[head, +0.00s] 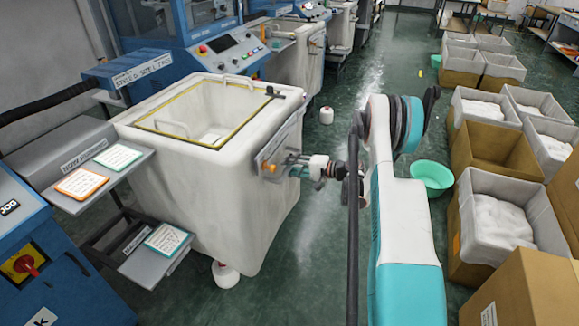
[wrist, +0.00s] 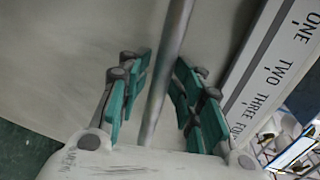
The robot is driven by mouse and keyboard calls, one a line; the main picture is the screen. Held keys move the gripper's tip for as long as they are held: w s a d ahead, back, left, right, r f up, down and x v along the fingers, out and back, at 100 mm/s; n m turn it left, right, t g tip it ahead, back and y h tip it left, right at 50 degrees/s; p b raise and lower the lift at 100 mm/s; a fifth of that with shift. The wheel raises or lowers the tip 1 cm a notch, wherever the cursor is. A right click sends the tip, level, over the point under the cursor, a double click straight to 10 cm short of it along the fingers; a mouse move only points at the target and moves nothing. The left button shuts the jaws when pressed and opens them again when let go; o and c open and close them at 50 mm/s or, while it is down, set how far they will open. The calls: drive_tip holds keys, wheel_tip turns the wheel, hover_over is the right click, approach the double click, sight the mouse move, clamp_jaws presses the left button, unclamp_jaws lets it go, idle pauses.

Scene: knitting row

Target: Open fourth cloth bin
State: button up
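A large white cloth bin (head: 215,190) stands left of centre in the head view, its open top framed by a yellow-edged rim. My gripper (head: 296,168) is at the bin's right side, beside a small plate with a knob-like fitting (head: 268,167). In the wrist view, the green-padded fingers of my gripper (wrist: 163,68) are apart. A grey metal bar (wrist: 172,60) runs between them, with a gap visible on both sides. Pale cloth fills the background. A label strip (wrist: 270,65) reading ONE, TWO, THREE and a partly hidden fourth word lies right of the fingers.
More white bins (head: 296,55) and blue machines (head: 185,50) stand in a row behind. Several lined cardboard boxes (head: 495,150) line the right, with a green basin (head: 431,177) near them. Shelves with cards (head: 118,156) are at left. The aisle floor (head: 340,110) is mostly clear.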

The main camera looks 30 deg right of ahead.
idle(0.3)
drive_tip(key=v, duration=1.1)
drive_tip(key=shift+s+d, duration=0.25)
drive_tip(key=shift+s, duration=0.05)
drive_tip(key=shift+r, duration=0.1)
